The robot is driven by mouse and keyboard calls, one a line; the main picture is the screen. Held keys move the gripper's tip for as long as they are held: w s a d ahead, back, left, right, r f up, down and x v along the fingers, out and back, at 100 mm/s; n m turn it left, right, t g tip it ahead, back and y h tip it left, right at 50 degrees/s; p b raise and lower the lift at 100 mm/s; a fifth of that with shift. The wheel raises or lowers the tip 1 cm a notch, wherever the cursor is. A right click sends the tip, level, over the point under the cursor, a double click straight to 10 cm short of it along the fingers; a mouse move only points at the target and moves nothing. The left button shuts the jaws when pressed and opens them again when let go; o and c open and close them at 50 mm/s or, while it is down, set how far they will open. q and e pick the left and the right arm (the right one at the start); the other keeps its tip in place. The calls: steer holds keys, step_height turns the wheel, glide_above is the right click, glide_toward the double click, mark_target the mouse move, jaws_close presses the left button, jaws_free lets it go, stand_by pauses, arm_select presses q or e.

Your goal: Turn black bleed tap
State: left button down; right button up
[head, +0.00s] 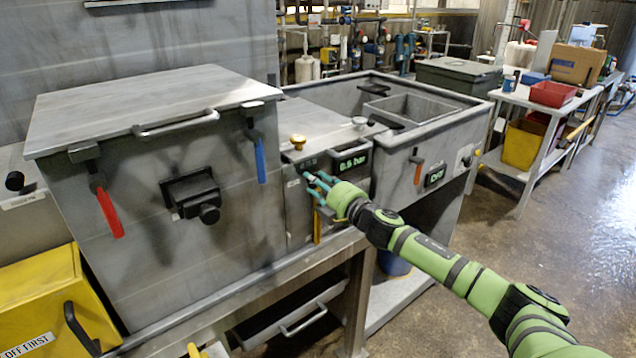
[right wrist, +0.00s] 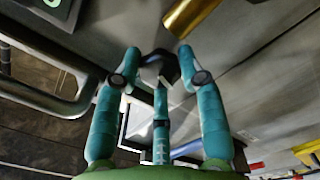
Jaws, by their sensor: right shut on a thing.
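The black bleed tap (right wrist: 160,66) is a small dark knob on the grey machine front, seen between my fingertips in the right wrist view. My right gripper (head: 318,181) is shut on it, with teal fingers around its sides; the right wrist view shows these fingers (right wrist: 160,75) close up. In the head view the fingers largely hide the tap. It is on the middle panel, left of and below the green "0.5 bar" display (head: 351,162). The tap's exact angle cannot be told. My left gripper is not in view.
A brass knob (head: 298,141) stands above the tap and a yellow lever (head: 317,226) hangs below it. A blue lever (head: 259,158) and a red lever (head: 109,212) hang on the left. A gold-coloured piece (right wrist: 190,17) lies near my fingertips. The right floor is open.

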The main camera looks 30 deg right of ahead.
steer(key=shift+n, duration=1.1)
steer(key=shift+r, duration=0.1)
steer(key=o, duration=1.2)
steer(key=shift+c, duration=0.2)
steer(key=s, duration=1.2)
steer(key=shift+d, duration=0.45)
